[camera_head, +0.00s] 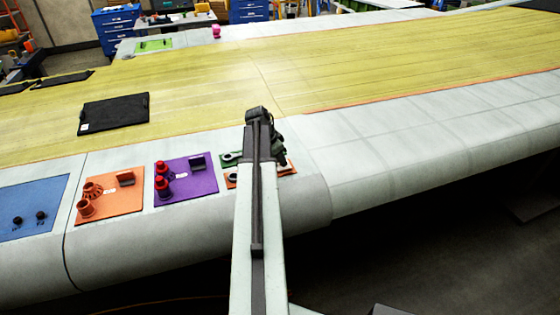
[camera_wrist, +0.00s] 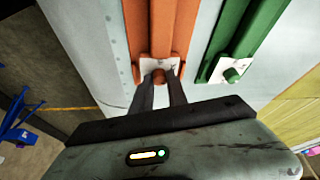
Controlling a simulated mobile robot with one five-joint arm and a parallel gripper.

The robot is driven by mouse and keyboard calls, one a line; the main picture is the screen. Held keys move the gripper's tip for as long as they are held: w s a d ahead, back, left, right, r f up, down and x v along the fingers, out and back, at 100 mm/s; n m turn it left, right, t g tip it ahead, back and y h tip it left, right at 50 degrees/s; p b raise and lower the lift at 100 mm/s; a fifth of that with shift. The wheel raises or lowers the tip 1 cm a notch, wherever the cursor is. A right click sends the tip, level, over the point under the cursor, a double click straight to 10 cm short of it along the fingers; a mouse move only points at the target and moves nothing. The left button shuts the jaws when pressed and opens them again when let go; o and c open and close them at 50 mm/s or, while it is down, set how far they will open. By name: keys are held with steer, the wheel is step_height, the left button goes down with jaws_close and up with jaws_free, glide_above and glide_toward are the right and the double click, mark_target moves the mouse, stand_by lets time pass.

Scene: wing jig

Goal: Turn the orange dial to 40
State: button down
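An orange panel (camera_head: 122,203) lies on the wing's front edge at left in the head view. It carries a round ribbed orange part (camera_head: 93,189), a round orange knob (camera_head: 85,208) and a small dark-topped block. I cannot read any numbers there or tell which part is the dial. My gripper (camera_wrist: 159,80) is well to the right of that panel, at the slider panel. In the wrist view its two fingers stand apart on either side of the small peg (camera_wrist: 158,76) of an orange slider (camera_wrist: 160,35). I cannot tell whether they touch it.
A green slider (camera_wrist: 244,42) runs beside the orange one. A purple panel (camera_head: 186,180) with red knobs stands between the orange panel and my arm. A blue panel (camera_head: 33,205) is at far left. A black flat case (camera_head: 113,113) lies on the yellow wing skin.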

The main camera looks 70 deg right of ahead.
steer(key=shift+a, duration=0.15)
steer(key=shift+n, duration=0.3)
steer(key=n, duration=0.1)
steer(key=n+t, duration=0.1)
steer(key=n, duration=0.1)
steer(key=n+t+h, duration=0.1)
steer(key=n, duration=0.1)
steer(key=shift+s, duration=0.3)
steer(key=n+t, duration=0.1)
steer(key=n, duration=0.3)
steer(key=n+t, duration=0.1)
steer(key=n, duration=0.1)
steer(key=shift+s+n+t, duration=0.25)
steer(key=shift+n+t, duration=0.05)
steer(key=n, duration=0.1)
steer(key=n+t+y, duration=0.1)
steer(key=n, duration=0.3)
steer(key=shift+s+d+t+y, duration=0.15)
steer(key=shift+d+t+y, duration=0.15)
steer(key=shift+d+y, duration=0.1)
steer(key=n+y, duration=0.1)
steer(key=n, duration=0.2)
steer(key=n+y, duration=0.1)
steer(key=n, duration=0.2)
steer(key=shift+d+n+t, duration=0.1)
steer(key=shift+n+t, duration=0.3)
